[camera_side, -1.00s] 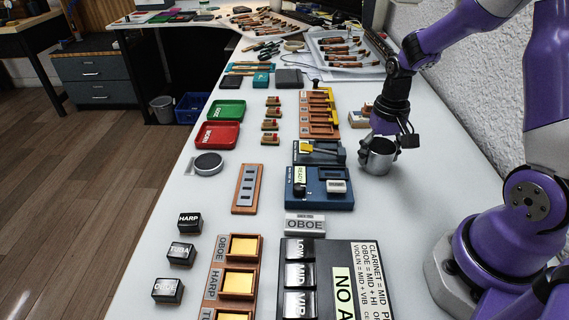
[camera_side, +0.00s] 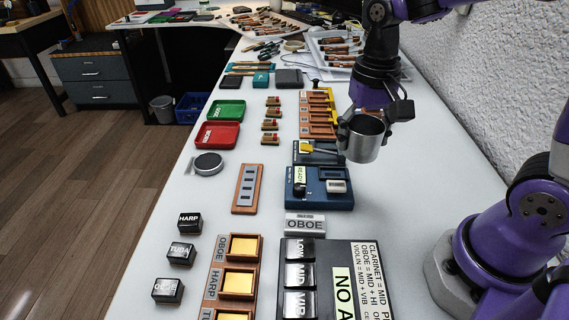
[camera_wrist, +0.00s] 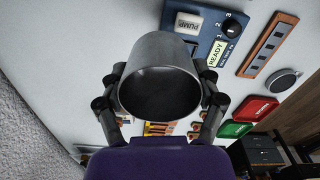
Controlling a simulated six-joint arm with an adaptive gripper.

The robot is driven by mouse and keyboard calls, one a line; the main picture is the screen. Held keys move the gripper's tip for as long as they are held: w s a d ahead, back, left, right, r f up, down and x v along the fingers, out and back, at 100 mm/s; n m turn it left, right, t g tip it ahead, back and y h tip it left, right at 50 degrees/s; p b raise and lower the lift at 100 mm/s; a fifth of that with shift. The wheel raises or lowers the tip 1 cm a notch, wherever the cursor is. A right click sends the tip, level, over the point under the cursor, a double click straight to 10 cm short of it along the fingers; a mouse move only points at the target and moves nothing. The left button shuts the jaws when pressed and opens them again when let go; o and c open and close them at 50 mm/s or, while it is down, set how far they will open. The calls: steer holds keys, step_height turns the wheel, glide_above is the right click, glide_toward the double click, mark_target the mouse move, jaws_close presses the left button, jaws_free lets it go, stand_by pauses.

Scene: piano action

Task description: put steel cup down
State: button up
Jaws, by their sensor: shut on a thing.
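The steel cup (camera_side: 362,138) is a plain grey metal cup, held upright or nearly so in the side view, beside the right edge of the blue devices. My gripper (camera_side: 352,125) is shut on its sides. In the wrist view the cup (camera_wrist: 160,80) fills the middle, with one finger of my gripper (camera_wrist: 160,95) on each side and its open mouth towards the camera. The cup appears raised above the white table. Its far side and base are partly hidden.
A blue device (camera_side: 325,190) marked READY, with a PUMP button (camera_wrist: 188,22), is close by. A grey round pad (camera_side: 208,163) lies further left, near red (camera_side: 218,135) and green (camera_side: 227,109) trays. The white table (camera_side: 405,170) is clear to the cup's right.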

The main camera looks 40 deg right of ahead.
steer(key=w+a+r+n, duration=0.1)
steer(key=w+r+n, duration=0.2)
steer(key=r+n, duration=0.35)
steer(key=s+f+m, duration=0.1)
steer(key=f+m, duration=0.1)
steer(key=s+f+m, duration=0.1)
steer(key=f+m, duration=0.1)
steer(key=s+f+m, duration=0.1)
steer(key=f+m, duration=0.1)
steer(key=shift+s+d+f+m, duration=0.1)
steer(key=shift+m, duration=0.25)
glide_above(376, 167)
step_height(376, 167, down, 7)
steer(key=shift+r, duration=0.1)
steer(key=shift+f, duration=1.85)
steer(key=shift+f, duration=0.15)
steer(key=o, duration=1.1)
